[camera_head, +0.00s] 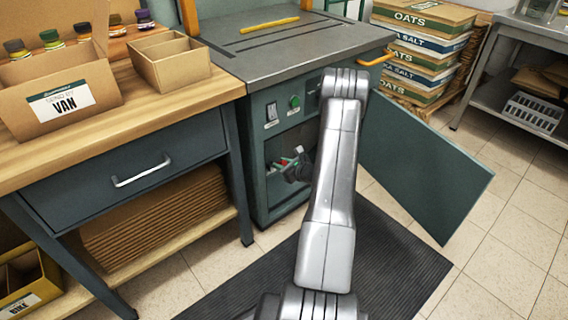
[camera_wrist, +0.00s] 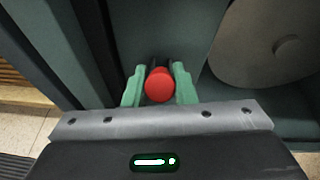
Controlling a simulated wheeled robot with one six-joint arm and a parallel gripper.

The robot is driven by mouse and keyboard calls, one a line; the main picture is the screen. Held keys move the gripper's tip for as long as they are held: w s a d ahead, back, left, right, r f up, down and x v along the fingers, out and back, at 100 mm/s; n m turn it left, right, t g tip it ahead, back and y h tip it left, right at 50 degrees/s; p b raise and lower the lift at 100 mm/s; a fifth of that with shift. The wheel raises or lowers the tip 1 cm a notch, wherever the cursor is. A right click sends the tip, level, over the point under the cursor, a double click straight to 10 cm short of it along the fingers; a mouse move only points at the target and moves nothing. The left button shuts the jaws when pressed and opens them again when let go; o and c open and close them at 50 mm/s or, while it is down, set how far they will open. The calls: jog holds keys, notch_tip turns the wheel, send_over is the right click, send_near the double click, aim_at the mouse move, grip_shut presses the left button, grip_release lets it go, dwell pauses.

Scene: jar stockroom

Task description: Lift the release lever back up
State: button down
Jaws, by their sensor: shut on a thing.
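The release lever shows in the wrist view as a round red knob (camera_wrist: 159,85) on a dark shaft. My gripper (camera_wrist: 159,82) has its two green fingers on either side of the knob, shut on it. In the head view my gripper (camera_head: 284,165) is inside the open lower bay of the teal machine cabinet (camera_head: 258,135), with a little of the red knob (camera_head: 299,150) showing beside it. My arm hides part of the bay. The lever's full length and its angle cannot be told.
The cabinet door (camera_head: 425,170) stands open to the right of my arm. A workbench (camera_head: 130,95) with a drawer is at the left. A round grey disc (camera_wrist: 265,45) is right of the knob in the wrist view. Stacked sacks (camera_head: 420,50) stand behind; tiled floor is clear at right.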

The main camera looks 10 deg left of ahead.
jog(key=r+p, duration=0.1)
jog(key=a+g+h+p, duration=0.1)
jog(key=p, duration=0.1)
jog(key=shift+w+r+h, duration=0.3)
jog(key=shift+w+r, duration=0.05)
jog(key=g+h+p, duration=0.1)
jog(key=p, duration=0.1)
jog(key=shift+w+a+p, duration=0.3)
jog(key=shift+p, duration=0.05)
jog(key=c, duration=1.2)
grip_release()
jog(key=p+v, duration=0.2)
jog(key=v, duration=1.1)
jog(key=shift+s+d+r, duration=0.15)
jog(key=shift+r, duration=0.2)
